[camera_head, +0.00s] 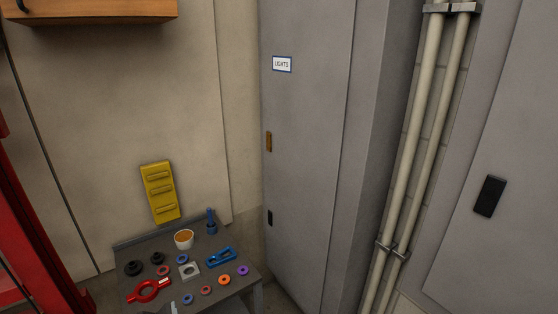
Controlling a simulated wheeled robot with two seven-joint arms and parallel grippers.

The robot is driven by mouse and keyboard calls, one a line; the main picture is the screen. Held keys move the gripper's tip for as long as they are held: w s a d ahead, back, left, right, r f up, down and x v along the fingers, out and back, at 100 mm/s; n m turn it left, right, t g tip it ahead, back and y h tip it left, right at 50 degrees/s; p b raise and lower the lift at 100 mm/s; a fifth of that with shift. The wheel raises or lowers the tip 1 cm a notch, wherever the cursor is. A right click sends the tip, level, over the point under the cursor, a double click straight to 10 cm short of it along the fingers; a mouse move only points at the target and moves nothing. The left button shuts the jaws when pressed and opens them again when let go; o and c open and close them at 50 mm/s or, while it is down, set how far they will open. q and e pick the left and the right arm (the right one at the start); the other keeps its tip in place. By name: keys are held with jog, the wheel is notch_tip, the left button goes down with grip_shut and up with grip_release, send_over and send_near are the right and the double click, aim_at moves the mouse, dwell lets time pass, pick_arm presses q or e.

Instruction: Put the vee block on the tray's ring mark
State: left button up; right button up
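Neither of my grippers is in view. No vee block can be told for certain among the small parts on a dark grey bench (232,295) at the lower left. A light grey square piece with a round opening (189,271) lies near the middle of the bench top. A blue elongated piece (221,257) lies to its right. I cannot make out a separate tray or a ring mark; several small rings lie on the bench top, and its near part is cut off by the frame.
A red ring-shaped piece with handles (148,291), a white cup with orange contents (184,239) and a blue upright post (211,222) are also on the bench. A yellow panel (160,191) is behind it. Grey cabinets (310,150) stand right; a red frame (35,235) is left.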

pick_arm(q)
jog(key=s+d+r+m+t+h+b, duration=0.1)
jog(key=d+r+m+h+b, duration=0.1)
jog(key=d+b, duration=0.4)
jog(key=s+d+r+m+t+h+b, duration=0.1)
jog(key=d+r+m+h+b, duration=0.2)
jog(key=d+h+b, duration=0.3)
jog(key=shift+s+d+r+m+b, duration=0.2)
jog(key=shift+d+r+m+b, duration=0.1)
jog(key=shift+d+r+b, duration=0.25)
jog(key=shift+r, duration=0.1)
